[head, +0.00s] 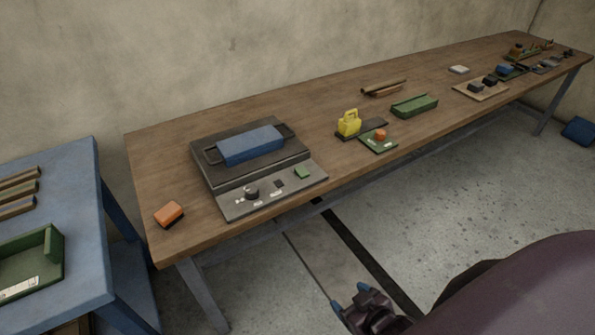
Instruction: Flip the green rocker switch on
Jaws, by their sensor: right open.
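The green rocker switch (303,173) is a small green square on the right part of a sloped grey control panel (232,210). The panel is the front of a dark machine with a blue roller cover (250,145), standing on the wooden table. A black knob (252,193) and a small black switch (279,184) sit left of the green one. The switch's tilt is too small to tell. My right gripper (349,296) is open, with blue fingertips, over the floor in front of the table, well apart from the panel. My left gripper is out of view.
An orange block (169,214) lies near the table's left corner. Right of the machine stand a yellow object (348,123), a green pad with an orange knob (380,134) and a green tray (414,106). A blue table (90,200) stands at the left. Bare tabletop lies between these things.

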